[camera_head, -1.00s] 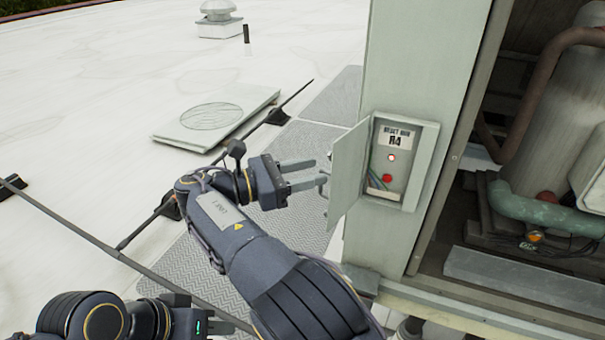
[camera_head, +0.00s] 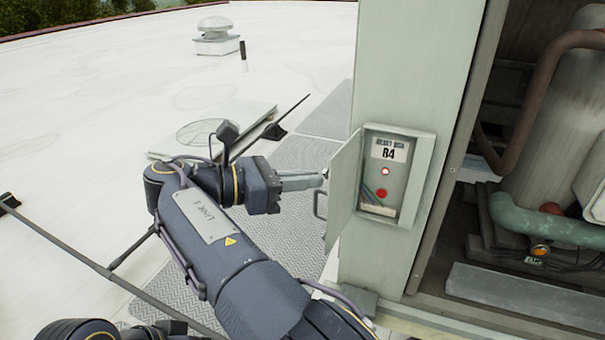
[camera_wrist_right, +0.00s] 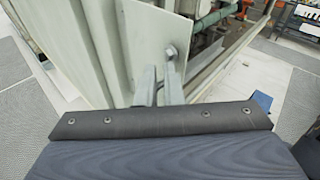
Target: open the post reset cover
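The grey reset cover (camera_head: 343,190) stands swung open on its left hinge, out from the reset box (camera_head: 425,165) on the post. Its small bar handle (camera_head: 317,206) shows at the cover's free edge. The label, an indicator light and a red button (camera_head: 381,194) are exposed inside the box. My right gripper (camera_head: 322,180) is beside the cover's outer face, above the handle; its fingers look together and hold nothing visible. In the right wrist view the fingers (camera_wrist_right: 158,78) lie close together in front of a pale panel with a bolt-like knob (camera_wrist_right: 170,52). My left gripper is outside the frame.
The post (camera_head: 405,60) carries the box. Right of it is an open machine bay with pipes (camera_head: 545,222) and a tank. A thin dark rail (camera_head: 75,255) crosses the roof at left. A roof vent (camera_head: 215,38) stands far back.

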